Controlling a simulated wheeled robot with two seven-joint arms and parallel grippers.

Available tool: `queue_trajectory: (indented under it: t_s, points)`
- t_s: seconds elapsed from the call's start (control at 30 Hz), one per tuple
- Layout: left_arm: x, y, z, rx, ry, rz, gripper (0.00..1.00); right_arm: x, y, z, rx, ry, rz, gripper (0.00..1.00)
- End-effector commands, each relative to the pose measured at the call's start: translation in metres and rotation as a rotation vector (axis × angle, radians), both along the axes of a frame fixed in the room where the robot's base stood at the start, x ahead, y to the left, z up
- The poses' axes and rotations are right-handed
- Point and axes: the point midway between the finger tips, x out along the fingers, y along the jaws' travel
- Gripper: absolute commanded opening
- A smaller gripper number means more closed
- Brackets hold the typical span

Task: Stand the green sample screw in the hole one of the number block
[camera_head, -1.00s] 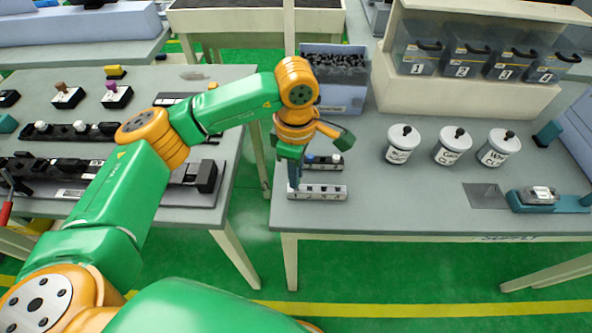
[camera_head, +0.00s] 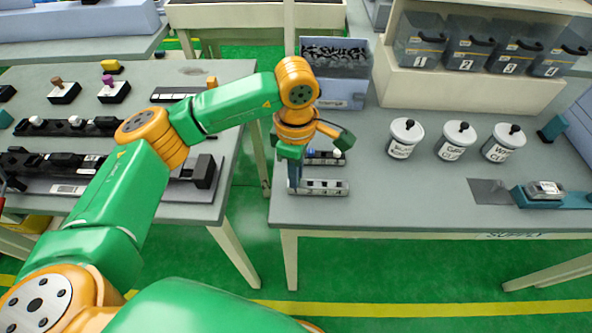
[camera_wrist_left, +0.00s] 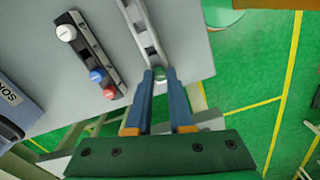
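The number block (camera_head: 328,188) is a grey strip with numbered holes near the front left edge of the right table. It also shows in the wrist view (camera_wrist_left: 142,28). My left gripper (camera_head: 294,186) points down at the block's left end, the hole one end. In the wrist view its fingertips (camera_wrist_left: 159,74) are close on either side of the green sample screw (camera_wrist_left: 159,73), whose head shows between them at the block's end. The screw's shaft is hidden, so I cannot tell how deep it sits. My right gripper is not in view.
A second rack (camera_head: 325,158) with white, blue and red screws lies just behind the block. A grey bin (camera_head: 338,75) of dark parts stands behind that. White lidded jars (camera_head: 405,138) stand to the right. The table between is clear.

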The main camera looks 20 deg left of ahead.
Motion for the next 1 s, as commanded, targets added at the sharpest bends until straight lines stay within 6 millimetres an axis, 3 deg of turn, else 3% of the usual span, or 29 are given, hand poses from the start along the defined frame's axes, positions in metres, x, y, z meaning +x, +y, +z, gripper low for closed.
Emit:
queue_trajectory:
  t_s: [0.03,0.13,0.47,0.73,1.0]
  points:
    - [0.0,0.0,0.0,0.0,0.0,0.0,0.3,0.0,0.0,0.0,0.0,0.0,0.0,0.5]
    - [0.0,0.0,0.0,0.0,0.0,0.0,0.54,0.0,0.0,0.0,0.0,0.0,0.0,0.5]
    - [0.0,0.0,0.005,0.0,-0.001,0.0,0.54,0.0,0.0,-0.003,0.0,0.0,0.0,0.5]
    - [0.001,-0.001,0.058,-0.001,-0.004,0.0,0.54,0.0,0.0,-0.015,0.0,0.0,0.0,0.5]
    - [0.0,0.0,0.071,0.0,0.001,-0.001,0.54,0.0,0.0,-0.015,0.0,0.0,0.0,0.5]
